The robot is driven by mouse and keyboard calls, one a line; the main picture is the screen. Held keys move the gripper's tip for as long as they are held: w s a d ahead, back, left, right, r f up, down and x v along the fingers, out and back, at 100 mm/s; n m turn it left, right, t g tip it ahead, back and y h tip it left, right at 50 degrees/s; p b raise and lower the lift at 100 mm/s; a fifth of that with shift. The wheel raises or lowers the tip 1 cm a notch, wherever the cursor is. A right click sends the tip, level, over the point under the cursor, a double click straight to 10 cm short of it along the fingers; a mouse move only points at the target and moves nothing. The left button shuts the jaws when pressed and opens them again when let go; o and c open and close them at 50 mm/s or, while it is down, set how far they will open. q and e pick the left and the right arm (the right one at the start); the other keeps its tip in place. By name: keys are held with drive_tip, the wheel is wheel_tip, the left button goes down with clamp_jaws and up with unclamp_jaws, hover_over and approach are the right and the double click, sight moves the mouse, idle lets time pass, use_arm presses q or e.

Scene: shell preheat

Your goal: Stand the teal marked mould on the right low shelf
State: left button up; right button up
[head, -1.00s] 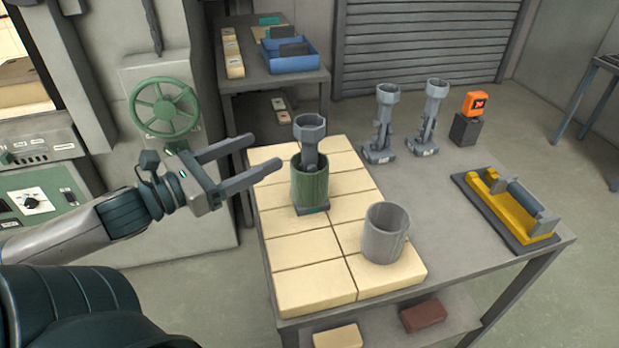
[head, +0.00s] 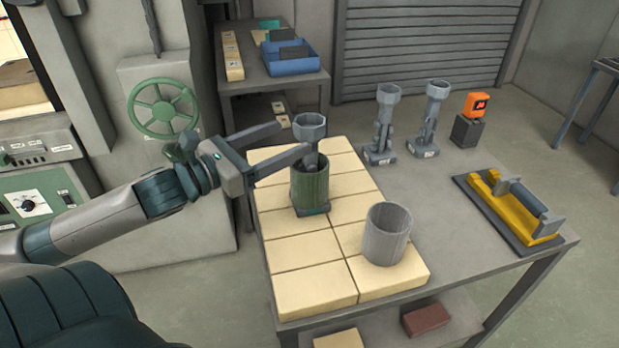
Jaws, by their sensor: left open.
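A grey mould with a funnel-shaped cup (head: 310,127) stands upright on the tiled part of the table. A green cylinder (head: 310,188) surrounds its stem, and a small teal mark (head: 318,211) shows at the base front. My left gripper (head: 294,139) is open and empty, its fingers pointing at the mould from the left. The nearer fingertip overlaps the area just below the cup; I cannot tell whether it touches. The low shelf under the table (head: 465,318) shows only in part. My right gripper is not in view.
A grey open cylinder (head: 386,235) stands on the tiles at front right. Two similar grey moulds (head: 382,125) (head: 431,120) stand behind, beside an orange device (head: 476,104). A yellow fixture (head: 515,208) lies at right. A red brick (head: 426,317) lies on the low shelf.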

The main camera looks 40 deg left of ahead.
sight(320, 123)
use_arm(q)
drive_tip(key=shift+w+d+r, duration=0.15)
drive_tip(key=shift+w, duration=0.45)
drive_tip(key=shift+p+x, duration=0.75)
drive_tip(key=shift+x, duration=0.75)
drive_tip(key=shift+w+d, duration=0.2)
drive_tip(key=shift+w, duration=0.35)
drive_tip(key=shift+r+p+x, duration=0.2)
drive_tip(key=shift+p+x, duration=0.85)
drive_tip(key=shift+p, duration=0.05)
drive_tip(key=shift+p+x, duration=0.65)
drive_tip(key=shift+x, duration=0.6)
drive_tip(key=shift+w+d+f, duration=0.2)
drive_tip(key=shift+w+f, duration=0.05)
